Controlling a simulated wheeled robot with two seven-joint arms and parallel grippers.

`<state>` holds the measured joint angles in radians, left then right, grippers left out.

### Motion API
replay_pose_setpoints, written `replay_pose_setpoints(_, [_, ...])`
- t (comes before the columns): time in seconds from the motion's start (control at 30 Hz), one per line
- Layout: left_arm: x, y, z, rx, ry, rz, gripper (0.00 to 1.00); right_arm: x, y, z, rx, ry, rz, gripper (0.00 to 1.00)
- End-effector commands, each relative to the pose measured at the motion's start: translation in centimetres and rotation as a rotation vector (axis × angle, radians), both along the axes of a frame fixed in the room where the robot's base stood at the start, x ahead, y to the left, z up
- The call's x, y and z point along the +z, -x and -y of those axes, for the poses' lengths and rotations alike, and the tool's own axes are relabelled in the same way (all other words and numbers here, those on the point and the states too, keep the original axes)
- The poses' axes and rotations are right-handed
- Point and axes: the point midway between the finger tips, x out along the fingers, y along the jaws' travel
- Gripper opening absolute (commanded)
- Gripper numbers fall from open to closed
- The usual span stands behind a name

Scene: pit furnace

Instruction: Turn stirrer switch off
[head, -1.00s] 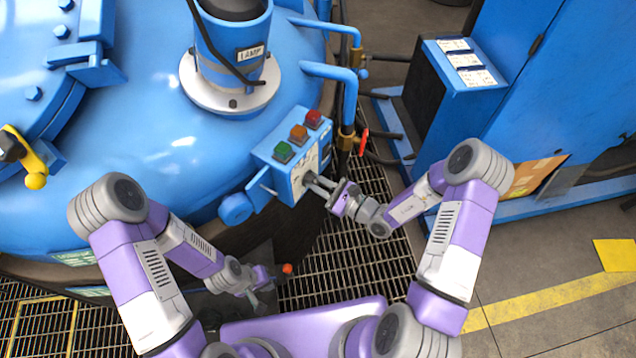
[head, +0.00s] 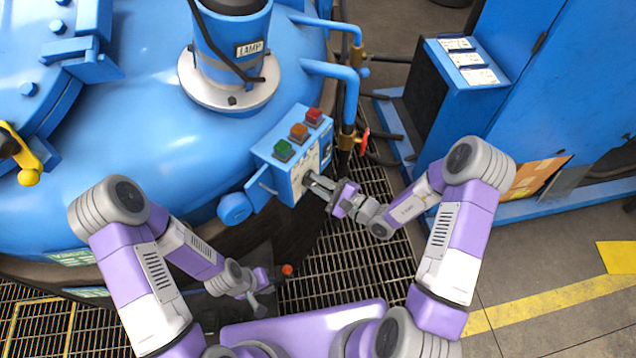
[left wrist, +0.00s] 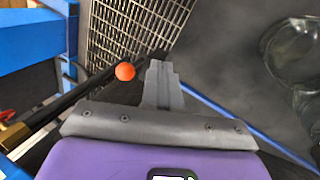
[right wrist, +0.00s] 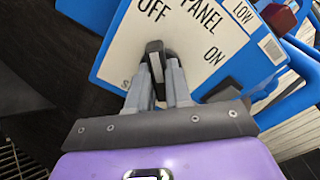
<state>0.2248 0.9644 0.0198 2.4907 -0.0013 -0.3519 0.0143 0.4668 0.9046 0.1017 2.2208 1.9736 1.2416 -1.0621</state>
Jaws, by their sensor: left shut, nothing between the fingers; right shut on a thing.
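The blue control box (head: 292,165) stands at the side of the furnace, with green, orange and red buttons on top. In the right wrist view its white panel (right wrist: 185,35) reads OFF, PANEL, ON and LOW; the lettering appears tilted. My right gripper (right wrist: 160,78) is shut on a black switch handle (right wrist: 154,58) below the word OFF. In the head view my right gripper (head: 312,184) meets the box's front face and hides the switch. The switch's own label is mostly hidden. My left gripper (left wrist: 161,75) is shut and empty, low over the floor grating.
A second black knob (right wrist: 222,91) sits close to the right of my right gripper. An orange ball-ended lever (left wrist: 125,71) is near my left gripper. Blue pipes with a red valve handle (head: 364,142) stand behind the box. A blue cabinet (head: 545,90) stands at the right.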

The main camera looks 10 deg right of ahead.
Motion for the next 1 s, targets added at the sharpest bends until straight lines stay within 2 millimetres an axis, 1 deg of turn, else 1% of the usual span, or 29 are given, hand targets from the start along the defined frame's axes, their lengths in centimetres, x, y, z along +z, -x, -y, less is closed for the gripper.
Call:
replay_pose_setpoints(0.27, [0.0,0.0,0.0,0.0,0.0,0.0,0.0,0.1,0.0,0.0,0.001,0.003,0.005,0.0])
replay_pose_setpoints(0.3, [0.0,0.0,0.0,0.0,0.0,0.0,0.0,0.1,0.0,0.0,0.001,0.003,0.005,0.21])
replay_pose_setpoints(0.47, [0.0,0.0,0.0,0.0,0.0,0.0,0.0,0.0,0.0,0.0,0.001,0.002,0.005,0.45])
replay_pose_setpoints(0.77, [0.0,0.0,0.0,0.0,0.0,0.0,0.0,0.0,0.1,0.1,0.0,0.002,0.002,0.45])
replay_pose_setpoints(0.87, [0.1,0.0,0.0,0.0,0.0,0.0,0.0,0.0,0.7,0.9,-0.001,0.003,0.001,0.45])
replay_pose_setpoints(1.0, [0.3,0.0,0.0,0.0,0.0,0.0,0.0,0.0,2.3,2.6,-0.004,0.004,0.001,0.45])
